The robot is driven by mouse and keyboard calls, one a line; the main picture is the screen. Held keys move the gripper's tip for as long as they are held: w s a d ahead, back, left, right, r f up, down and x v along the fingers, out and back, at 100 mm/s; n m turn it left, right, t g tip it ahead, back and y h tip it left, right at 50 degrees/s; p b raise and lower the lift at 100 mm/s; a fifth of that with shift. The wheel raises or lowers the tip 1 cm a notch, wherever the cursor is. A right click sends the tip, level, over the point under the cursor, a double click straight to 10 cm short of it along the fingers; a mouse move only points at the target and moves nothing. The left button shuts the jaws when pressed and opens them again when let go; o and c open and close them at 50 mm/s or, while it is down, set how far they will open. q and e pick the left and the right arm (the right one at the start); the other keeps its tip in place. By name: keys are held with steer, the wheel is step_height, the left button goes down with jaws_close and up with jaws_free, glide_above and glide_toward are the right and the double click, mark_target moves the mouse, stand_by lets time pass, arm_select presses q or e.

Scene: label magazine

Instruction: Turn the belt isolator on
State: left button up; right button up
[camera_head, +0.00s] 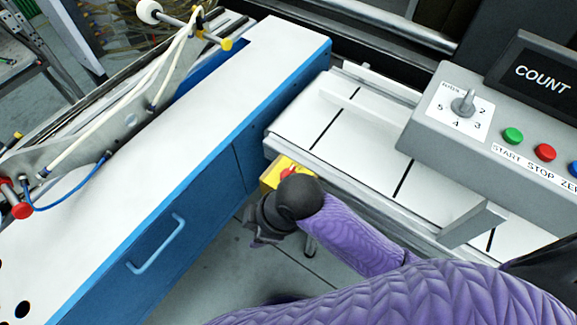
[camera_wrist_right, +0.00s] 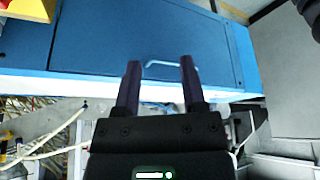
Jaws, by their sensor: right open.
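The belt isolator (camera_head: 285,170) is a yellow box with a red knob at the left end of the white belt conveyor. My right wrist covers part of it in the head view, and I cannot tell the knob's position. My right gripper (camera_head: 263,230) is beside and just below the box, partly hidden by its own wrist. In the right wrist view the two dark fingers (camera_wrist_right: 160,64) are apart with nothing between them. A yellow and red corner of the isolator (camera_wrist_right: 14,10) shows at the top left there, off to the side of the fingers. My left gripper is not in view.
A blue cabinet (camera_head: 215,180) with a light handle (camera_head: 158,245) stands left of the isolator, close to my right gripper. The conveyor (camera_head: 350,140) and a grey control box (camera_head: 470,150) with a dial and buttons lie to the right. Floor shows between cabinet and conveyor.

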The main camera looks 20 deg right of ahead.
steer(key=w+a+n+g, duration=0.1)
steer(key=w+n, duration=0.2)
steer(key=n, duration=0.3)
steer(key=n+h, duration=0.4)
steer(key=n, duration=0.2)
glide_toward(289, 171)
steer(key=shift+g, duration=0.4)
steer(key=f+b, duration=0.1)
steer(key=f, duration=0.1)
steer(key=f+b, duration=0.1)
steer(key=f, duration=0.2)
steer(key=f+b, duration=0.1)
steer(key=f, duration=0.2)
steer(key=shift+w+a+f+b, duration=0.15)
steer(key=shift+w+b, duration=0.15)
steer(key=shift+w, duration=0.05)
steer(key=shift+f, duration=0.45)
jaws_close()
